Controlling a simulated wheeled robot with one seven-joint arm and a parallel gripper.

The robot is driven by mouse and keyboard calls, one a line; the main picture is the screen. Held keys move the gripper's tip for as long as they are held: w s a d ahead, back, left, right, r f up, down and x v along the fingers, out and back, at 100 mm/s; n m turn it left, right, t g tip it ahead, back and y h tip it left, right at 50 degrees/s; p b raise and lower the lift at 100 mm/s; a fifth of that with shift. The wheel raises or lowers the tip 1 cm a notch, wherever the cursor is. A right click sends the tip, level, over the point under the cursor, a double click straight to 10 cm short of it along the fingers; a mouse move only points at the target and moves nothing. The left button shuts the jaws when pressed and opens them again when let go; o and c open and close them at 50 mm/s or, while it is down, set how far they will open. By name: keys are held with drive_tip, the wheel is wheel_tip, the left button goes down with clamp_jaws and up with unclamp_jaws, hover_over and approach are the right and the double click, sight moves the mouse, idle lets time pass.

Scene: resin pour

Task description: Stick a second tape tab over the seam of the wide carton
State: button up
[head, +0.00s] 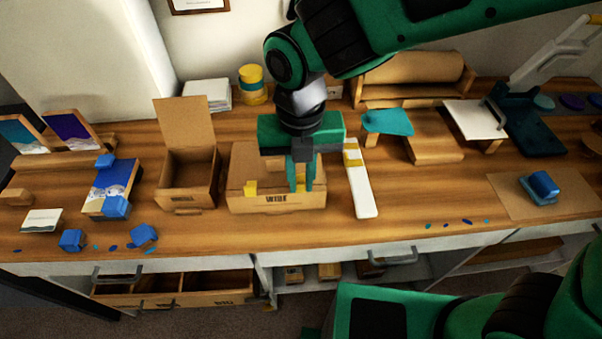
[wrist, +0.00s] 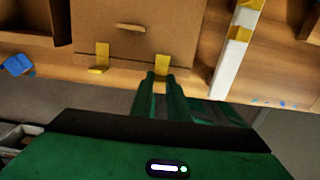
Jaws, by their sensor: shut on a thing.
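The wide carton (head: 277,201) stands closed near the front edge of the bench, its printed label facing front. A yellow tape tab (head: 250,188) is stuck at the left of its front top edge; it also shows in the wrist view (wrist: 101,58). A second yellow tab (wrist: 190,58) lies over the same edge further right, just beside my fingertips. My gripper (head: 303,187) points down at the carton's front right, its fingers close together and shut on this second tab; the contact itself is not clear. The fingers hide the tab in the head view.
A white strip (head: 362,192) with yellow tape pieces lies just right of the carton. An open carton (head: 187,182) with a raised flap stands to the left. Blue blocks (head: 143,234) lie at the front left. An open drawer (head: 180,290) juts out below.

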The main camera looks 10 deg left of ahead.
drive_tip(key=shift+f, duration=0.25)
clamp_jaws()
drive_tip(key=o, duration=0.9)
unclamp_jaws()
drive_tip(key=shift+r, duration=4)
